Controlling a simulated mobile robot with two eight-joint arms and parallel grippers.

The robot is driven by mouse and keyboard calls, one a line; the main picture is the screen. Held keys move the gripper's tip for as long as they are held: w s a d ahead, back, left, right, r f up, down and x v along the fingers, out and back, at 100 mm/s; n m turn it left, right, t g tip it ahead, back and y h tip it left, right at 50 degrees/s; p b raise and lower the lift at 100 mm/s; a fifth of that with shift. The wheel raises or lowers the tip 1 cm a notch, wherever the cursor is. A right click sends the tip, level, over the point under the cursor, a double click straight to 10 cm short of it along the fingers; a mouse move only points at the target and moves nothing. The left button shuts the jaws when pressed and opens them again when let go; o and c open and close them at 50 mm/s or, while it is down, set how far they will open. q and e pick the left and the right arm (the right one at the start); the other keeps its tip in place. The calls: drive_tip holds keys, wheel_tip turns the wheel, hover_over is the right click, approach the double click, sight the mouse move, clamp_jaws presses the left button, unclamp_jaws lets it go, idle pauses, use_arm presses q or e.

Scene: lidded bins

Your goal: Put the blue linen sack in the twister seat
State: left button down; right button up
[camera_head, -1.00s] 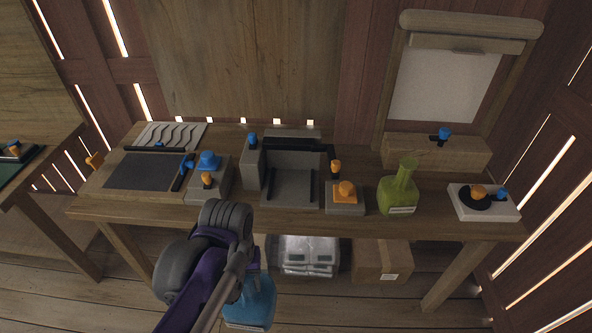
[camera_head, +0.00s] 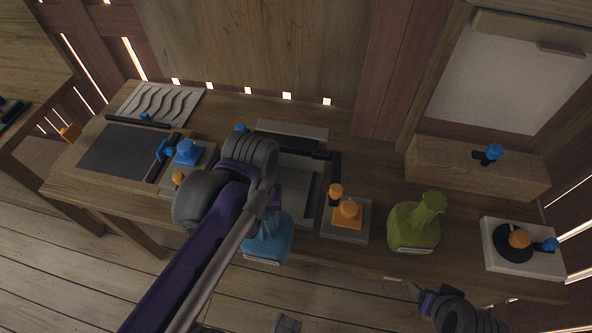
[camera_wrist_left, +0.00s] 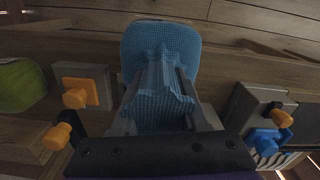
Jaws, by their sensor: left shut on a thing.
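The blue linen sack (camera_head: 268,242) hangs below my left gripper (camera_head: 264,200), in front of the table's front edge. My left gripper is shut on the sack's gathered neck, as the left wrist view shows; there the sack (camera_wrist_left: 160,45) widens beyond the fingers (camera_wrist_left: 163,112). A grey fixture with a recessed seat (camera_head: 304,186), which may be the twister seat, stands on the table just behind the gripper. My left arm hides its left part. My right gripper (camera_head: 422,294) is partly in view at the lower right; its jaws are unclear.
An orange-knobbed block (camera_head: 346,222) and a green sack (camera_head: 414,226) stand right of the fixture. A white base with a dark disc (camera_head: 520,262) is at the far right. A blue-knobbed block (camera_head: 186,158) and a dark panel (camera_head: 125,150) are at the left.

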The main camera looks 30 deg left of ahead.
use_arm(q)
drive_tip(key=shift+w, duration=0.35)
drive_tip(key=w+a+f, duration=0.1)
drive_tip(key=w+a, duration=0.3)
drive_tip(key=w, duration=1.3)
drive_tip(key=shift+a+f+p, duration=0.15)
drive_tip(key=shift+f+p, duration=0.05)
drive_tip(key=shift+p, duration=0.15)
drive_tip(key=shift+s, duration=0.1)
drive_tip(key=shift+f, duration=0.25)
drive_tip(key=shift+c, duration=2)
unclamp_jaws()
